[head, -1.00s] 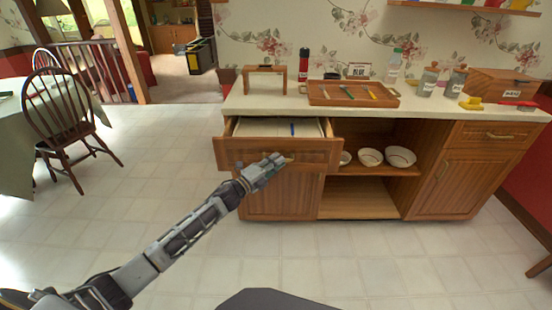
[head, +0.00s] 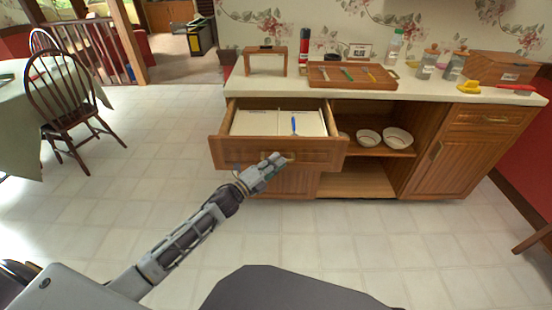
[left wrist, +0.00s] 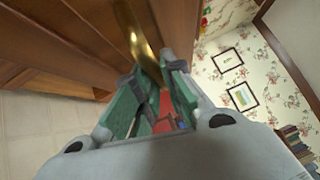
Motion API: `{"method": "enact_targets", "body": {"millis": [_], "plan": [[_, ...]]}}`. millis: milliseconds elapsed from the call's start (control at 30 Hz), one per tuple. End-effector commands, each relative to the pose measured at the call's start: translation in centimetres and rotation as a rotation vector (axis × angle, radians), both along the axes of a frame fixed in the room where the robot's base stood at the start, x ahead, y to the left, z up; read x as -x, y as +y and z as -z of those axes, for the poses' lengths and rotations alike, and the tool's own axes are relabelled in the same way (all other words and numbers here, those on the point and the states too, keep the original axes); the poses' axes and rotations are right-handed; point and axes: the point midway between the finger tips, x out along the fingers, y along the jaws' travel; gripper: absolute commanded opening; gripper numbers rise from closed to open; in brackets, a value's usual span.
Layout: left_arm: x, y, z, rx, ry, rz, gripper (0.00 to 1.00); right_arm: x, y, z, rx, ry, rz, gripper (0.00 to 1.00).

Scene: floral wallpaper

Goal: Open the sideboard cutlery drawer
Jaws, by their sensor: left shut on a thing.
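The cutlery drawer (head: 235,152) of the wooden sideboard (head: 470,160) stands well open at the left end. Inside it are pale compartments and a blue-handled utensil (head: 294,125). My left gripper (head: 272,165) is at the drawer front, shut on the brass handle (left wrist: 140,42), which shows between the green fingers in the left wrist view. The fingers hide part of the handle. My right gripper is in neither view.
A tray (head: 330,84) with cutlery, a small wooden stand, bottles and canisters are on the counter. Bowls (head: 397,138) sit in the open shelf. A chair (head: 65,100) and table are at left. The tiled floor in front is clear.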

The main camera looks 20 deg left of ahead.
Motion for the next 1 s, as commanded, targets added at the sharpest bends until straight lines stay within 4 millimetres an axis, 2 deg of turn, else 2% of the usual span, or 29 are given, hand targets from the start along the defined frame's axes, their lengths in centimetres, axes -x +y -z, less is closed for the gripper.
{"method": "enact_targets", "body": {"millis": [367, 400, 567, 1000], "plan": [[0.17, -0.04, 0.16, 0.000, 0.002, 0.000, 0.00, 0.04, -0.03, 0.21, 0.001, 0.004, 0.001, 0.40], [0.17, -0.04, 0.16, 0.000, 0.002, 0.000, 0.12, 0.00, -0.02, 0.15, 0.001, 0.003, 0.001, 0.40], [0.16, -0.03, 0.11, 0.000, 0.001, 0.000, 0.33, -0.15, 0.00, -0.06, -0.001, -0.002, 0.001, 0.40], [0.28, 0.05, 0.07, 0.001, 0.000, 0.000, 0.33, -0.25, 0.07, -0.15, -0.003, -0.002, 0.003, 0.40]]}}
